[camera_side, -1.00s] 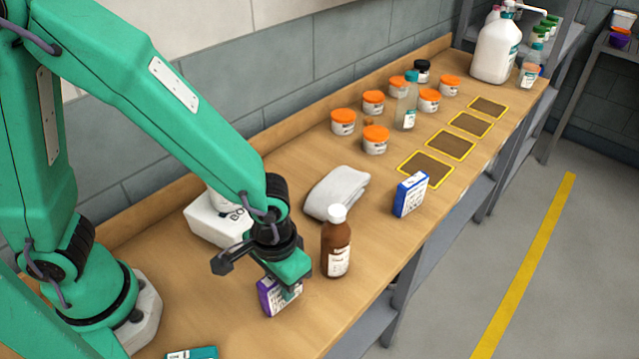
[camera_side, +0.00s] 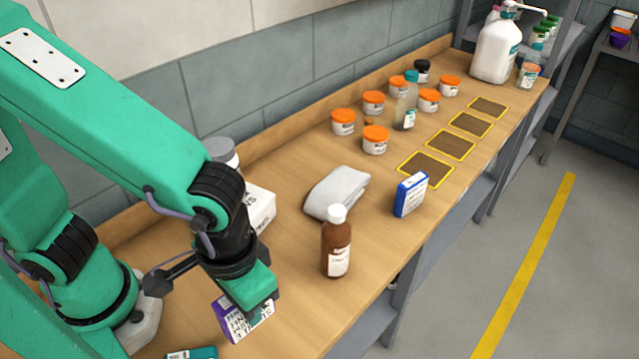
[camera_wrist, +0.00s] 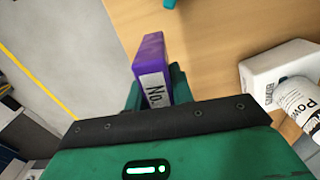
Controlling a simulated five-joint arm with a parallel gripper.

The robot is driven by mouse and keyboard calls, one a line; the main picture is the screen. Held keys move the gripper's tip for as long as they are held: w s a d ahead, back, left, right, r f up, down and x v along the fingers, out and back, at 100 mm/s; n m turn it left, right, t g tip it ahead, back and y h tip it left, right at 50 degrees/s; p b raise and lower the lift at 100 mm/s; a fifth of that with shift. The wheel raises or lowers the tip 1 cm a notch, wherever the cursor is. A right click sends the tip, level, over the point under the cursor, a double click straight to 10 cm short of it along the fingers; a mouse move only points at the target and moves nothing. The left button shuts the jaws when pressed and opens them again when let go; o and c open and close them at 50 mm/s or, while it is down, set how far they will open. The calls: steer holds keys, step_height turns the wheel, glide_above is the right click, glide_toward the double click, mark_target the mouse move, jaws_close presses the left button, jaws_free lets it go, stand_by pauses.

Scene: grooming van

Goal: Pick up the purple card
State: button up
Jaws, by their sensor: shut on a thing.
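The purple card (camera_side: 232,319) is a small purple box with a white label. My gripper (camera_side: 252,297) is shut on it, with the fingers at its upper right part in the side view. In the wrist view the purple card (camera_wrist: 151,62) stands between the green fingers of my gripper (camera_wrist: 155,90), its label partly hidden. The card is tilted in the side view. I cannot tell whether its lower edge touches the bench.
A brown bottle (camera_side: 336,245) stands right of my gripper, with a grey cloth (camera_side: 336,193) and blue box (camera_side: 410,195) beyond. A white box (camera_side: 262,209) is behind the wrist. A teal item (camera_side: 191,353) lies in front. Yellow-outlined squares (camera_side: 427,168) mark the bench.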

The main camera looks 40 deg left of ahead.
steer(key=shift+s+d+r, duration=0.2)
steer(key=shift+s+r, duration=0.15)
steer(key=shift+s, duration=0.15)
steer(key=shift+s+d+r, duration=0.2)
steer(key=shift+s+r, duration=0.1)
steer(key=shift+s, duration=0.2)
steer(key=shift+r, duration=0.15)
